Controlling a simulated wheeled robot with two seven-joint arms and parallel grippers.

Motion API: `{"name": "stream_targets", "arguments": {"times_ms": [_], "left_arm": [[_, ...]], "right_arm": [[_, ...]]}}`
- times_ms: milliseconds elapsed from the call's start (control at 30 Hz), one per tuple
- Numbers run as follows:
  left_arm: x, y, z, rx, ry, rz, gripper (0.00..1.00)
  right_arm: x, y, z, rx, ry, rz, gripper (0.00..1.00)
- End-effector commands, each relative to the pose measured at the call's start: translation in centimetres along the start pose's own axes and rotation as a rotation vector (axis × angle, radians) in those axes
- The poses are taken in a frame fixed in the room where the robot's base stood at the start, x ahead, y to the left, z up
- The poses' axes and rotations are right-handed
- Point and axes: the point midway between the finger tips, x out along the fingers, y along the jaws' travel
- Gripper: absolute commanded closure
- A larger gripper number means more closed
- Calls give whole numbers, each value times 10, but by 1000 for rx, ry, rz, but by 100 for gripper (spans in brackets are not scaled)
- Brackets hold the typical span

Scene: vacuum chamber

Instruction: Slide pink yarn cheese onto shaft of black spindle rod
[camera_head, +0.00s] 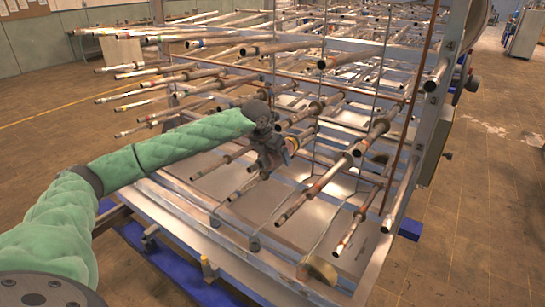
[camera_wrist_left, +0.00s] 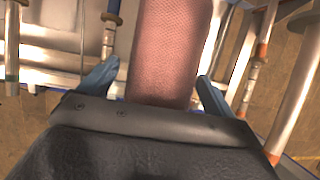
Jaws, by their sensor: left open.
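The pink yarn cheese (camera_wrist_left: 170,45) is a mesh-textured pink cylinder in the left wrist view, running from the top edge down to the dark gripper body. My left gripper (camera_wrist_left: 158,72) is open, with one blue-grey finger on each side of the cheese. A gap shows at the left finger; the right finger is very near the cheese and contact is unclear. In the head view my left gripper (camera_head: 272,150) is small and dark among the rods, and I cannot make out the cheese there. I cannot tell which rod is the black spindle rod. My right gripper is not in view.
A metal rack (camera_head: 205,228) carries many rods pointing toward the front left. Long rods (camera_head: 328,180) project close to the right of my gripper. The floor (camera_head: 480,230) beyond is open.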

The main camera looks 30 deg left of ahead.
Motion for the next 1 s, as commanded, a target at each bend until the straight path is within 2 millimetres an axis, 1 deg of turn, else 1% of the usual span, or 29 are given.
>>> {"name": "stream_targets", "arguments": {"times_ms": [167,267,600,700,833,1000], "left_arm": [[-2,0,0,0,0,0,10],[-10,1,0,0,-2,1,10],[-61,0,0,1,-2,1,10],[-70,0,0,0,-2,0,10],[-77,0,0,0,1,0,10],[-78,0,0,0,1,0,10]], "right_arm": [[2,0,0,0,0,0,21],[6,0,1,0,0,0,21],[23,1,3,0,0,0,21],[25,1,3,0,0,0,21],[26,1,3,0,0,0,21],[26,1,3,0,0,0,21]]}}
